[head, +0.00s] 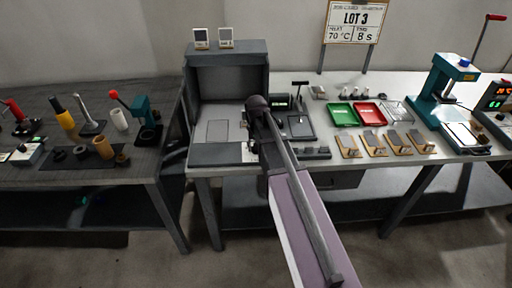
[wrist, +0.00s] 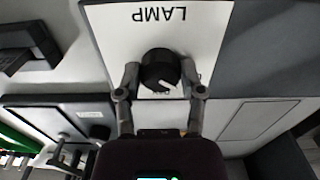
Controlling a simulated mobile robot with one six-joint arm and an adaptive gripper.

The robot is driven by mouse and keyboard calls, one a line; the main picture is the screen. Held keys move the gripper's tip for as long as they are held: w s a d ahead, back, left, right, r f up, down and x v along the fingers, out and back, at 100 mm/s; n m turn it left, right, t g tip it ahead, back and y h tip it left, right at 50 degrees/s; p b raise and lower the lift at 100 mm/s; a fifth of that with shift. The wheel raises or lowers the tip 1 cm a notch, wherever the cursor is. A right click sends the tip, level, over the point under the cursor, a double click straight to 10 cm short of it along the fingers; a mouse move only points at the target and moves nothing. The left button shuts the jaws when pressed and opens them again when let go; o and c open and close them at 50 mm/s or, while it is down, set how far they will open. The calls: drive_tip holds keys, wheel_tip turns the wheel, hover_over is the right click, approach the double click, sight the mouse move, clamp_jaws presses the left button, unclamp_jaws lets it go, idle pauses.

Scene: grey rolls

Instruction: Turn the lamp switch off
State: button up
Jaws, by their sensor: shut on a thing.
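The lamp switch is a black round knob (wrist: 158,66) on a white plate (wrist: 110,25) marked LAMP, which appears upside down in the wrist view. A pale pointer mark on the knob slants toward the lower right of that view. My gripper (wrist: 160,76) has one finger on each side of the knob and is shut on it. Small lettering below the knob is partly covered and unreadable. In the head view my arm hides the gripper and the knob.
A grey open-fronted booth (head: 228,56) stands on the bench at the left of my arm. Green (head: 343,114) and red (head: 369,114) trays and several small wooden-based pieces lie to the right. A teal press (head: 437,82) stands farther right. A second, dark bench (head: 50,180) holds tools at left.

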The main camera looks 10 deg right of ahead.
drive_tip(key=shift+n, duration=0.8)
drive_tip(key=o, duration=1.2)
drive_tip(key=shift+c, duration=0.2)
drive_tip(key=shift+m, duration=0.4)
